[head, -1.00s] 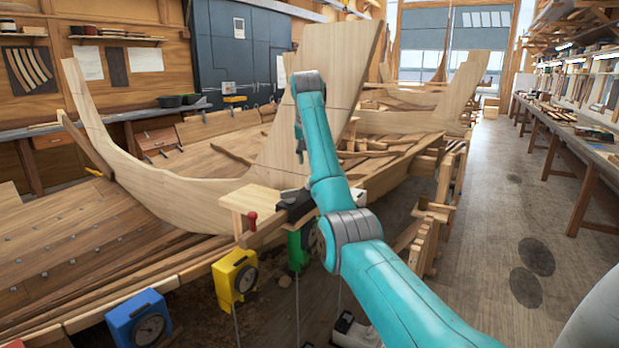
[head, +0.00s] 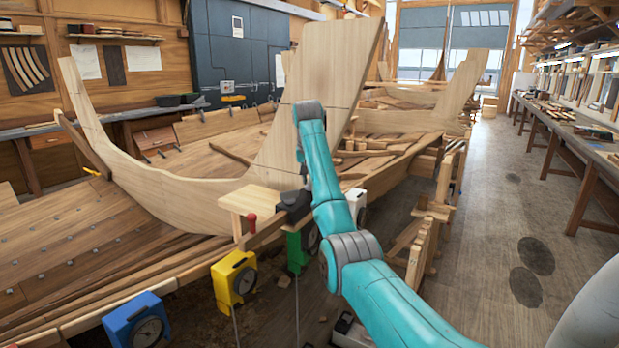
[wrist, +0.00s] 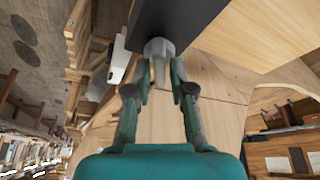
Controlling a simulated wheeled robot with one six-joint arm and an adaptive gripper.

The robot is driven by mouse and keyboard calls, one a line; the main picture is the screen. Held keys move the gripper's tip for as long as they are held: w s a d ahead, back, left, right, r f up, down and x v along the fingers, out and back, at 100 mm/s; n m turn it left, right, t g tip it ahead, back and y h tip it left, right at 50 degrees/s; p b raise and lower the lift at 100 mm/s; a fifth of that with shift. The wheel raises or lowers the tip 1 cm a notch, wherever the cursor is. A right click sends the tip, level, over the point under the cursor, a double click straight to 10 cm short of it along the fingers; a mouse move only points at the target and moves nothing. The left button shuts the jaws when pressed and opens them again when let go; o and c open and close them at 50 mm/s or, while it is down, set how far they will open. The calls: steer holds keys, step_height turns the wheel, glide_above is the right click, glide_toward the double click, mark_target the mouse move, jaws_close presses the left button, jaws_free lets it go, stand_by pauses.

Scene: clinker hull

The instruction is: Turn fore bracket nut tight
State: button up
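In the wrist view a grey nut (wrist: 158,47) with a narrower stem sits against a dark block (wrist: 185,18), apparently the fore bracket. My gripper (wrist: 161,72) points at the nut. Its two fingers are apart, one on each side of the stem, with the tips close to the nut. Contact is not clear. In the head view the dark bracket (head: 293,200) is at the hull's near edge, beside the pale upright plank.
A pale wooden block (head: 252,198) with a red knob is left of the bracket. Green (head: 297,250), yellow (head: 234,280) and blue (head: 138,322) boxes with dials line the hull edge. Wooden trestles (head: 425,235) stand to the right. The aisle floor is open.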

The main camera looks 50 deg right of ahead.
jaws_close()
steer(key=shift+w+m+g, duration=0.1)
steer(key=shift+m+g, duration=0.5)
steer(key=shift+m, duration=0.9)
steer(key=o, duration=0.5)
jaws_free()
steer(key=shift+r, duration=0.1)
